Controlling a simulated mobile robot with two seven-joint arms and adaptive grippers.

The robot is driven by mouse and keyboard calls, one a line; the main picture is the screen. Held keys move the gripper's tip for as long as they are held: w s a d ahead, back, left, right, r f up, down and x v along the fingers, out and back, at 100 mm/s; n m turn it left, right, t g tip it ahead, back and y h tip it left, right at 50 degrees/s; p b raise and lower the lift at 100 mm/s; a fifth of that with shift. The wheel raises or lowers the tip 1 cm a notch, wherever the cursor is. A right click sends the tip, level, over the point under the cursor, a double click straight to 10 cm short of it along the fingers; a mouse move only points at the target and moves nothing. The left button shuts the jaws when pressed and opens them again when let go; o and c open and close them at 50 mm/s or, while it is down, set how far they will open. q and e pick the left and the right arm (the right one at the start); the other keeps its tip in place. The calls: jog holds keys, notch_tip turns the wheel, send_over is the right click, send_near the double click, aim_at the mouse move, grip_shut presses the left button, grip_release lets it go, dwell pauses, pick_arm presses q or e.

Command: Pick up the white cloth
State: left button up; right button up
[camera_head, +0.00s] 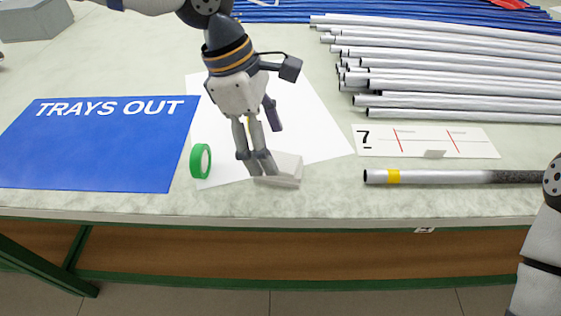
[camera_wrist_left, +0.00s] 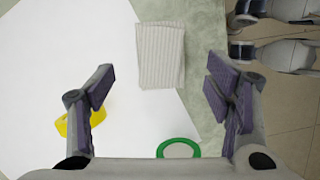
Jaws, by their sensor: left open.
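The white cloth (camera_head: 289,168) is a small folded, ribbed rectangle near the table's front edge, partly on a white sheet. My left gripper (camera_head: 263,168) comes down from above at the cloth's left side, and its fingertips hide part of it. In the left wrist view the cloth (camera_wrist_left: 160,55) lies in line with the gap between the two spread fingers (camera_wrist_left: 160,72), a little beyond them. The left gripper is open with nothing between its fingers. Whether its tips touch the cloth cannot be told. My right gripper is out of view; only part of the right arm shows at the right edge.
A green tape roll (camera_head: 200,161) stands left of the gripper; a yellow roll (camera_wrist_left: 78,121) shows in the wrist view. A blue "TRAYS OUT" mat (camera_head: 100,150) lies left. A dark-ended rod (camera_head: 430,177), a card marked 7 (camera_head: 480,145) and several grey rods (camera_head: 450,85) lie right.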

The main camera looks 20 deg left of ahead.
aim_at(278, 160)
pick_arm(q)
jog(key=x, duration=0.4)
jog(key=shift+d+f, duration=0.1)
jog(key=shift+f, duration=0.2)
jog(key=shift+r, duration=0.1)
jog(key=c, duration=1.2)
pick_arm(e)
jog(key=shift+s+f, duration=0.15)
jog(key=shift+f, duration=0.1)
